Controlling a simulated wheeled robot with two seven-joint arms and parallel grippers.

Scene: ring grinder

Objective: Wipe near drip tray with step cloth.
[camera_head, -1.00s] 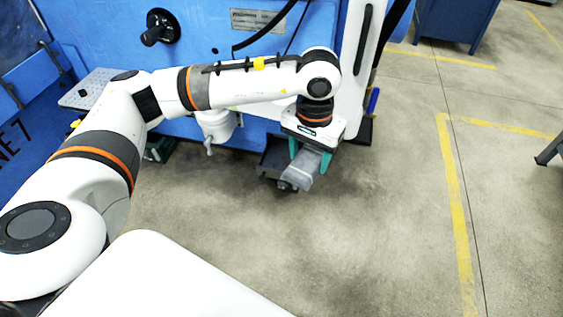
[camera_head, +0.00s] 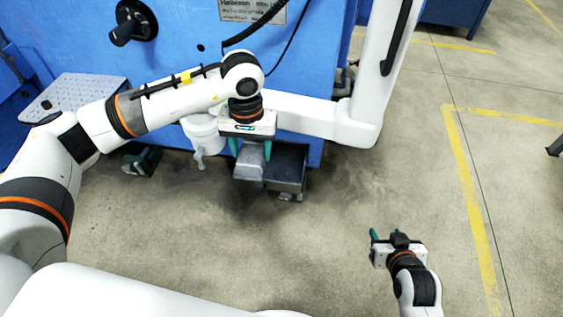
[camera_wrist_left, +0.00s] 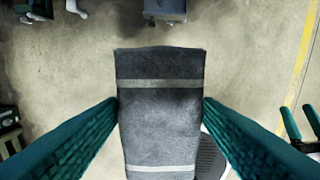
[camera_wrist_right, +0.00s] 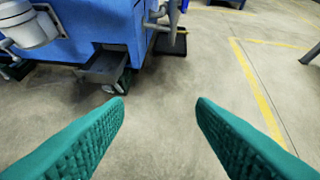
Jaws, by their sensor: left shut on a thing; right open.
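My left gripper (camera_head: 250,152) is shut on a grey step cloth (camera_head: 249,168), which hangs below the fingers. The left wrist view shows the cloth (camera_wrist_left: 160,110) with two pale stripes, between the green fingers. A dark drip tray (camera_head: 289,160) juts from the foot of the blue machine, partly hidden by the cloth in the head view. The tray (camera_wrist_left: 165,10) also shows at the top of the left wrist view, apart from the cloth in the picture. My right gripper (camera_head: 386,240) is open and empty, out over the floor; the tray (camera_wrist_right: 105,66) is ahead of it in the right wrist view.
The blue machine (camera_head: 190,55) stands behind the tray. A white bucket (camera_head: 203,132) with a spout hangs left of the cloth. A dark green object (camera_head: 142,160) is on the floor further left. Open concrete floor with yellow lines (camera_head: 462,190) lies right.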

